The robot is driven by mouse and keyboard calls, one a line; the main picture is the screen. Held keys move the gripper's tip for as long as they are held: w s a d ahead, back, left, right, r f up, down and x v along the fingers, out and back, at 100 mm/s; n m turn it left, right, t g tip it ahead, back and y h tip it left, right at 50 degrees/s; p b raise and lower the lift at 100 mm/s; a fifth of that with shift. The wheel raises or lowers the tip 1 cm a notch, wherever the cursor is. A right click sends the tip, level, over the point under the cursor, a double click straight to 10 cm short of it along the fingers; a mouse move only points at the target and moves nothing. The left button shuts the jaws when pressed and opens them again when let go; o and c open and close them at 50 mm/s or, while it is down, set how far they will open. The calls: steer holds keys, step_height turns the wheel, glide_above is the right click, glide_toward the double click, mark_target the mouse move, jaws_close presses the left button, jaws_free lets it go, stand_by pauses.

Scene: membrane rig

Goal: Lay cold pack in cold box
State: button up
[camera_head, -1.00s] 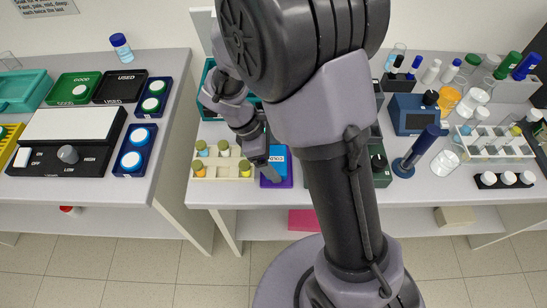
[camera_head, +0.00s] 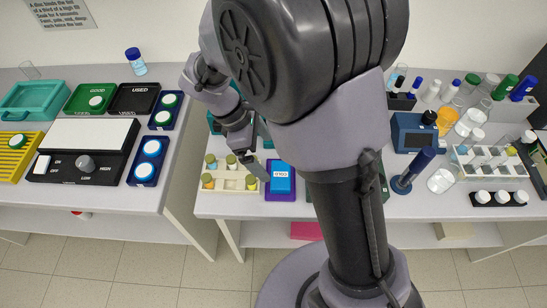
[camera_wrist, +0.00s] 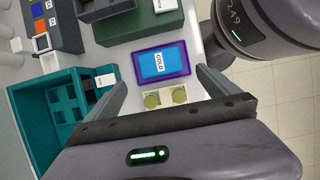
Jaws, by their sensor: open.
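The cold pack (camera_head: 280,174), a flat blue slab labelled COLD, lies on a purple tray (camera_head: 281,197) near the front edge of the right bench. In the wrist view the cold pack (camera_wrist: 163,64) lies inside the rim of the purple tray (camera_wrist: 138,72), beyond and between my fingertips. My gripper (camera_wrist: 160,82) is open and empty above it. A teal box with compartments (camera_wrist: 42,93), perhaps the cold box, stands at the left in the wrist view. In the head view my arm mostly hides it.
A cream rack with several capped vials (camera_head: 232,186) stands just left of the purple tray. A blue device (camera_head: 412,132) and racks stand farther right. A gap separates the left bench (camera_head: 110,196) from this one.

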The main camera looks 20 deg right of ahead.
steer(key=s+r+m+t+y, duration=0.6)
steer(key=s+r+m+t, duration=0.1)
steer(key=s+r+m, duration=0.7)
step_height(320, 180, up, 3)
steer(key=m, duration=0.4)
steer(key=shift+d+f+m, duration=0.15)
steer(key=shift+d+m, duration=0.05)
steer(key=shift+m, duration=0.2)
steer(key=shift+s, duration=0.1)
